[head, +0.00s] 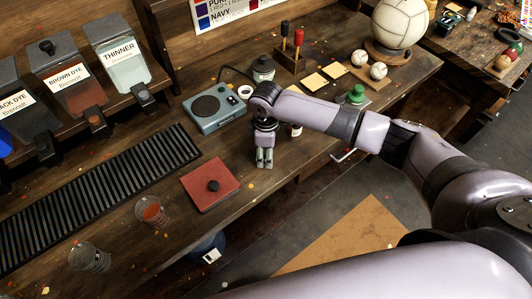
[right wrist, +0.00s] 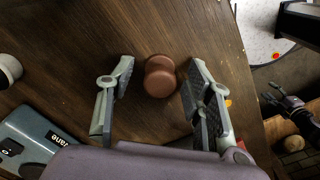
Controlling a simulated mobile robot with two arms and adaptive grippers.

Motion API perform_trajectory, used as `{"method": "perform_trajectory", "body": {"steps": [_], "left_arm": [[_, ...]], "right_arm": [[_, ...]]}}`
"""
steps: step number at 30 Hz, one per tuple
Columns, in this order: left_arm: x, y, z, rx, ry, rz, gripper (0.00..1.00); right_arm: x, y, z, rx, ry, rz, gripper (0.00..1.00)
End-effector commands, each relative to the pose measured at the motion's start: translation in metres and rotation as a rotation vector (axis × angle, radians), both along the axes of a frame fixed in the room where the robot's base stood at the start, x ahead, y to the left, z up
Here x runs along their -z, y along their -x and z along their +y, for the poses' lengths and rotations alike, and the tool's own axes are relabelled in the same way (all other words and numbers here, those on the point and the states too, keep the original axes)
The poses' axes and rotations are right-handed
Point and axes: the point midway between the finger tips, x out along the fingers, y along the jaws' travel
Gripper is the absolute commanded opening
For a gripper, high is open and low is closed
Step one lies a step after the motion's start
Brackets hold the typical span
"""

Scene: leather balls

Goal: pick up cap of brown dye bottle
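My right gripper (head: 264,163) points down over the bench in the head view. In the right wrist view my right gripper (right wrist: 158,95) is open, with its two fingers apart. A reddish-brown rounded piece (right wrist: 160,76) with two round parts lies between and just beyond the fingertips. I see no finger touching it. I cannot tell for sure whether it is the cap, and I do not make it out in the head view.
A blue-grey device (head: 215,107) stands left of my right gripper. A red square with a black knob (head: 213,186) lies nearer. Two clear cups, one with reddish liquid (head: 151,210), stand at lower left. A green-topped item (head: 356,94) is to the right. The bench edge is close by.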

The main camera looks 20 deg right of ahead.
Motion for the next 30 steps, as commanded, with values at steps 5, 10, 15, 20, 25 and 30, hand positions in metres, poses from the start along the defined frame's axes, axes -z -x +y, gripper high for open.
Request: {"method": "perform_trajectory", "body": {"steps": [5,10,15,20,25,30], "left_arm": [[0.0000,-0.0001,-0.0001,0.000,0.000,0.000,0.40],[0.0000,-0.0001,-0.0002,0.000,0.000,0.000,0.40],[0.0000,-0.0001,-0.0002,0.000,0.000,0.000,0.40],[0.0000,0.0000,-0.0003,0.000,0.000,0.000,0.40],[0.0002,0.0000,-0.0003,0.000,0.000,0.000,0.40],[0.0018,0.0001,-0.0003,0.000,0.000,0.000,0.40]], "right_arm": [[-0.0005,-0.0002,-0.0001,0.000,0.000,0.000,0.33],[-0.0006,-0.0002,-0.0001,0.000,0.000,0.000,0.22],[-0.0003,0.0000,-0.0002,0.001,0.000,0.000,0.10],[0.0000,0.0003,-0.0003,0.001,0.000,0.001,0.04],[-0.0002,0.0004,-0.0005,0.001,0.000,0.001,0.04],[-0.0085,-0.0004,0.0001,0.000,-0.001,0.000,0.04]]}}
